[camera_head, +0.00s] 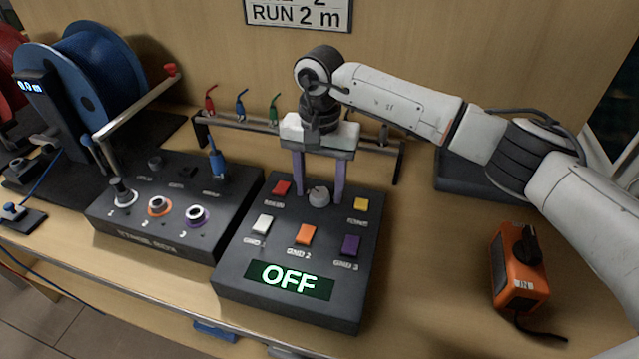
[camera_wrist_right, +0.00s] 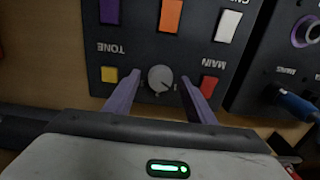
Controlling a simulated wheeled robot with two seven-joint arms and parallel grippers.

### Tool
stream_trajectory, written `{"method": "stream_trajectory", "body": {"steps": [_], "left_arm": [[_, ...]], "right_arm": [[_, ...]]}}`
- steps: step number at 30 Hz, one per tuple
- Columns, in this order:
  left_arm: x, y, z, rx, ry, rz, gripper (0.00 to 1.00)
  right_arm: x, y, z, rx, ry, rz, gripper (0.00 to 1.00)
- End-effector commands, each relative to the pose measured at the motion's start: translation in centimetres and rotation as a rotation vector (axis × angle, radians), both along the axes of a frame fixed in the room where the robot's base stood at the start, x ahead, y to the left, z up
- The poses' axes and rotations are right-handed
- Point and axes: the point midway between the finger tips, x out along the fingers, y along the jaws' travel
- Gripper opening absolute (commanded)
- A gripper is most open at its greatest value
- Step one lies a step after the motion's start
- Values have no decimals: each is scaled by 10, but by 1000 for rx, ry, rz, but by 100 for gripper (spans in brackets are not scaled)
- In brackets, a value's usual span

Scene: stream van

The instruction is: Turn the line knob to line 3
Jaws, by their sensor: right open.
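The round grey knob (camera_head: 319,196) sits on the dark control box (camera_head: 228,272), between a red button and a yellow button. It also shows in the right wrist view (camera_wrist_right: 160,78), with a white mark on its face. My right gripper (camera_head: 318,188) points down over the box with its two purple fingers apart, one on each side of the knob. In the right wrist view clear gaps show between the fingers and the knob. The box display (camera_head: 290,280) reads OFF. My left gripper is not in view.
A second dark box (camera_head: 150,240) with several ringed sockets and a blue plug (camera_head: 217,165) stands just left. A rail with coloured clips (camera_head: 240,108) runs behind. An orange device (camera_head: 520,268) lies at the right.

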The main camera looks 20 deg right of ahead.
Motion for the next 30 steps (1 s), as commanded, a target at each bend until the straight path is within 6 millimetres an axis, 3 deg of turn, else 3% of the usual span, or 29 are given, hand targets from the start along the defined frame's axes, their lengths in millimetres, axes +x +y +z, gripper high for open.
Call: {"method": "stream_trajectory", "body": {"steps": [9,17,30], "left_arm": [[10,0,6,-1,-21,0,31],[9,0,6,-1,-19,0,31],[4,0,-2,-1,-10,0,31]], "right_arm": [[0,0,-4,0,0,0,50],[0,0,-4,0,0,0,9],[0,0,-4,1,1,-99,9]]}}
